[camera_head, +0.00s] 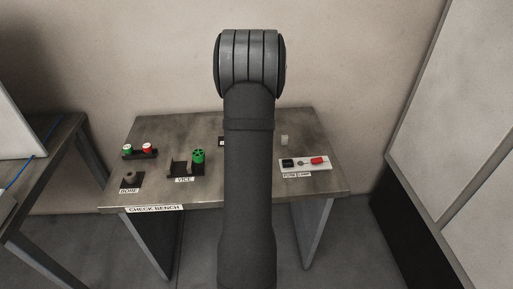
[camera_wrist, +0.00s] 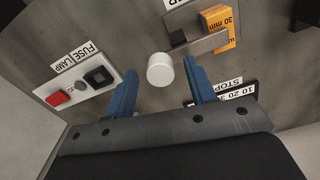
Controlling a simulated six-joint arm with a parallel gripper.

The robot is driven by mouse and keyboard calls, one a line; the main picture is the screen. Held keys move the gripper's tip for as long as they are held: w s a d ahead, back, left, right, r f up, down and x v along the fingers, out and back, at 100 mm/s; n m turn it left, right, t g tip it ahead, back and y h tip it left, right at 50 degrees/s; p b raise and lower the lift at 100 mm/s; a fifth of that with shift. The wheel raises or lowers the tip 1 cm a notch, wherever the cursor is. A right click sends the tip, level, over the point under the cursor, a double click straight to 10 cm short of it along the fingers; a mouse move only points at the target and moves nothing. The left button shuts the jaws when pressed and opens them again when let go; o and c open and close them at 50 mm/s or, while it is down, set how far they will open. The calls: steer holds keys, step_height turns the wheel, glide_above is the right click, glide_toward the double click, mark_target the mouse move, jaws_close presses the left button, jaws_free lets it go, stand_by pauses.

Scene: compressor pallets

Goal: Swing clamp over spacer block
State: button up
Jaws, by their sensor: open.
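The orange spacer block (camera_wrist: 226,20), marked 30 mm, sits at the top right of the wrist view. A grey metal bar (camera_wrist: 200,47), which looks like the clamp arm, runs from near a white round knob (camera_wrist: 159,70) across the lower part of the block in this view. I cannot tell whether the bar touches the block. My gripper (camera_wrist: 160,67) is open, with one blue finger on each side of the knob. I cannot tell whether either finger touches it. In the head view the white knob (camera_head: 284,140) shows right of my arm, which hides the block.
The fuse lamp panel (camera_head: 319,163) with a red part lies at the bench's right. A vice (camera_head: 180,169), a green round part (camera_head: 198,156) and a dark holder with green and red parts (camera_head: 140,153) stand left. A STOP label plate (camera_wrist: 239,92) lies beside the right finger.

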step_height(320, 180, up, 18)
steer(key=shift+f, duration=0.25)
steer(key=shift+f, duration=0.1)
step_height(320, 180, down, 17)
steer(key=shift+f, duration=0.2)
stand_by(0.7)
steer(key=shift+r, duration=0.1)
